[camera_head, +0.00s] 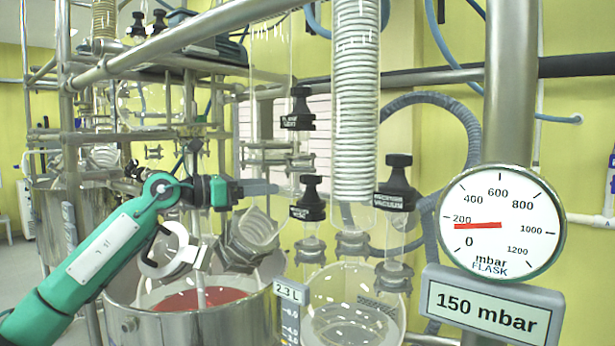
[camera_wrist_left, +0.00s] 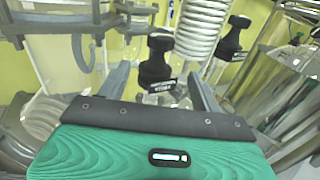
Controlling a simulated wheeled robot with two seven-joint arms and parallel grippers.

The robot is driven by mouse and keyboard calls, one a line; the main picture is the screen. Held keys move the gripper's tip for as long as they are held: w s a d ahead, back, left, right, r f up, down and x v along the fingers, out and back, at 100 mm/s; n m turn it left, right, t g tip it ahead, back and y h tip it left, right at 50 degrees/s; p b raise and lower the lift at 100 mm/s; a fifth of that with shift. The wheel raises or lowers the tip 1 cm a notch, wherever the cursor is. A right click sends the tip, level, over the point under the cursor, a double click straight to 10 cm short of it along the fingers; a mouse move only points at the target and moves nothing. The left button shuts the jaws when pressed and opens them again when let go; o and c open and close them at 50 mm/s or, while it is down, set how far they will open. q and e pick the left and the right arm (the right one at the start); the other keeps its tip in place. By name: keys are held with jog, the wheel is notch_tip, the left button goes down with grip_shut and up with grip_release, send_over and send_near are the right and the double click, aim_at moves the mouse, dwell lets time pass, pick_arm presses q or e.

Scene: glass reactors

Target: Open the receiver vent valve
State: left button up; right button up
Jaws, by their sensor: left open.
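A black valve knob with a small white label (camera_head: 310,198) stands on a glass neck in the middle of the head view. Its label is too small to read surely. What looks like the same knob (camera_wrist_left: 155,66) shows upright in the left wrist view, ahead of and between the fingers. My left gripper (camera_head: 268,188) is open, just left of this knob and pointing right towards it. In the wrist view, my left gripper (camera_wrist_left: 158,78) has its two grey fingers spread and nothing held. Contact with the knob cannot be told. My right gripper is not in view.
Another black knob (camera_head: 300,108) sits above, and a knob labelled VACUUM (camera_head: 397,184) to the right. A coiled condenser (camera_head: 355,100) stands between them. The flask gauge (camera_head: 500,222) reads 150 mbar. A steel vessel with red liquid (camera_head: 200,300) lies below my arm.

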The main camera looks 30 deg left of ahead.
aim_at(302, 183)
pick_arm(q)
jog(key=p+x, duration=0.5)
jog(key=x, duration=0.4)
jog(key=shift+w+d+r, duration=0.15)
jog(key=shift+w+d, duration=0.1)
jog(key=shift+w, duration=0.1)
jog(key=shift+w+d+p, duration=0.3)
jog(key=shift+w+p, duration=0.1)
jog(key=shift+w, duration=0.15)
jog(key=shift+c, duration=0.5)
jog(key=c, duration=0.9)
jog(key=shift+n+y, duration=0.4)
jog(key=shift+t+y, duration=0.3)
jog(key=shift+t, duration=0.1)
